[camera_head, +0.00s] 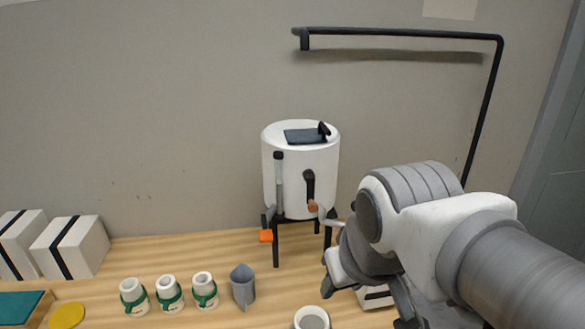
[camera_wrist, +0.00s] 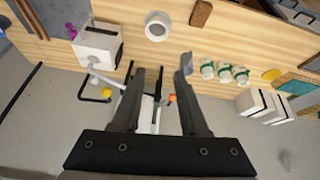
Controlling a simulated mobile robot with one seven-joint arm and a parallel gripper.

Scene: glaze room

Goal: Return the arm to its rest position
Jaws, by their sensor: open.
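My arm reaches in from the right in the head view, with my gripper (camera_head: 370,298) low over the bench, right of the white tank. In the wrist view, which looks upside down, the two dark fingers of my gripper (camera_wrist: 160,75) stand apart with nothing held between them. The white tank (camera_head: 300,165) on dark legs, with a sight tube and a lever, stands on the wooden bench (camera_head: 190,257). In the wrist view the tank (camera_wrist: 152,112) shows partly between the fingers. My arm hides part of the bench at right.
Several white bottles with green bands (camera_head: 168,295) and a grey jug (camera_head: 243,288) stand left of my gripper. A white cup (camera_head: 311,318) is near the front. A white boxy device (camera_wrist: 98,42) is partly hidden by my gripper in the head view. A black pipe (camera_head: 484,105) rises behind my arm.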

